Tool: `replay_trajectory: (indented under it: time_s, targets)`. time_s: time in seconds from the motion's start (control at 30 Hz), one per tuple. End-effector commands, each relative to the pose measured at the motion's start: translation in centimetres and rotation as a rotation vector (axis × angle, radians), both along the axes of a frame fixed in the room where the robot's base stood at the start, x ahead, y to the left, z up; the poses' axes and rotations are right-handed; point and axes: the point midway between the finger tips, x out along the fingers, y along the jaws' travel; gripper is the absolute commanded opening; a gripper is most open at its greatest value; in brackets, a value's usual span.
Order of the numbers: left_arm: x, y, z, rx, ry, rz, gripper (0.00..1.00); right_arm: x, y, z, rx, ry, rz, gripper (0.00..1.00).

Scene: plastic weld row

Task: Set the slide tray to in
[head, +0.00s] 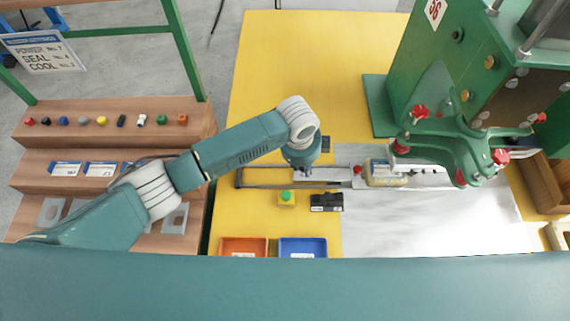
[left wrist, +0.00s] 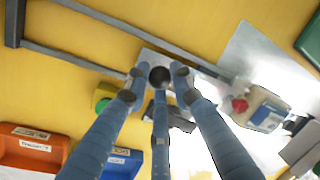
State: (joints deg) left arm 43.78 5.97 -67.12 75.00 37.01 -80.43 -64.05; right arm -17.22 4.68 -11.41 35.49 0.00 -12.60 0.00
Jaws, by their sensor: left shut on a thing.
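The slide tray (head: 336,174) is a flat grey metal plate on the yellow table. It lies at the right end of a dark rail frame (head: 262,186), and its right part reaches toward the green press (head: 455,120). A pale block with a blue top (head: 384,171) sits on the tray line beside a red knob (head: 357,170). My left gripper (head: 304,170) is at the tray's left end. In the left wrist view its fingers are shut around a dark round knob (left wrist: 160,77) over the plate. My right gripper is out of view.
A green button on a yellow box (head: 286,198) and a black device (head: 326,202) stand just in front of the rails. An orange bin (head: 243,247) and a blue bin (head: 303,247) are at the front edge. A wooden stepped rack (head: 110,145) stands left. The table behind is clear.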

Motion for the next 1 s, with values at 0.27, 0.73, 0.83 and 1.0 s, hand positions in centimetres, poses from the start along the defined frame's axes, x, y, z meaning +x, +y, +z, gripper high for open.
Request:
replay_trajectory:
  time_s: [0.27,0.73,0.83,1.0]
  targets:
    - [-0.1,-2.0,0.0,-0.001,0.001,-0.002,0.0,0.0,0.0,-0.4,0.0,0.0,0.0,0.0]
    - [0.0,-2.0,0.0,-0.001,0.0,-0.001,0.42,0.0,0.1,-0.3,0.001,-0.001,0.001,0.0]
    - [0.0,-2.0,0.0,-0.001,0.0,-0.001,0.42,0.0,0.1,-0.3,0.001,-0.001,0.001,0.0]
    - [0.0,-2.0,0.1,0.0,0.0,0.0,0.42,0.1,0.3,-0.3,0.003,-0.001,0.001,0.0]
